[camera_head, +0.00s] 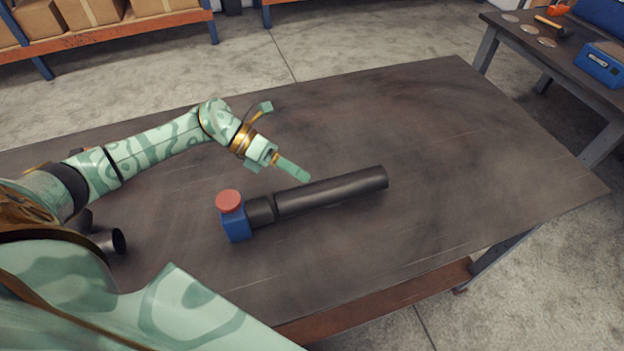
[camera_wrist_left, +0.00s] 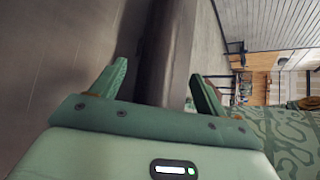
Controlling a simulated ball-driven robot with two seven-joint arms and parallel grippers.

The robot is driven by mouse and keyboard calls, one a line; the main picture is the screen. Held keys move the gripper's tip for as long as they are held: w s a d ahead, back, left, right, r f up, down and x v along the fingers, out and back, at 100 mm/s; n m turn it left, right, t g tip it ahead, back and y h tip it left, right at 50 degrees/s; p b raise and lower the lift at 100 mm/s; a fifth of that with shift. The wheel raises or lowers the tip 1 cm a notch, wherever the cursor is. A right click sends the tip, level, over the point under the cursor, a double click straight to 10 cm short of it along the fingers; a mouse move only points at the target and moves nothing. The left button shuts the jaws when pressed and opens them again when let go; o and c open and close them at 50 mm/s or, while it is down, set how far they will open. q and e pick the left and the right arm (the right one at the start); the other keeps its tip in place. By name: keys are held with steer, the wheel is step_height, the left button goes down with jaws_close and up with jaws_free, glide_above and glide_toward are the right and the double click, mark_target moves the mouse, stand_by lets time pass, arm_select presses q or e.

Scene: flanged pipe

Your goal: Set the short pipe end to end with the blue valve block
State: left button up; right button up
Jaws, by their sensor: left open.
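The blue valve block (camera_head: 236,224) with a red round cap sits on the table, left of the middle. A short dark stub (camera_head: 261,211) extends from its right side. A dark pipe (camera_head: 335,190) lies to the right, in line with the stub; a narrow dark seam shows between them, and I cannot tell whether they touch. My left gripper (camera_head: 280,172) is open, just above and behind the pipe's left part. In the left wrist view, a dark pipe (camera_wrist_left: 166,50) shows beyond and between the open fingers, not gripped. My right gripper is out of view.
Another dark pipe (camera_head: 113,241) lies at the left, partly hidden by my arm. The steel table (camera_head: 450,150) is clear to the right and behind. A side bench with a blue toolbox (camera_head: 602,65) stands at the right; shelves with boxes (camera_head: 92,12) stand behind.

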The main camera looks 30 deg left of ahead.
arm_select(q)
steer(key=v, duration=0.6)
stand_by(0.3)
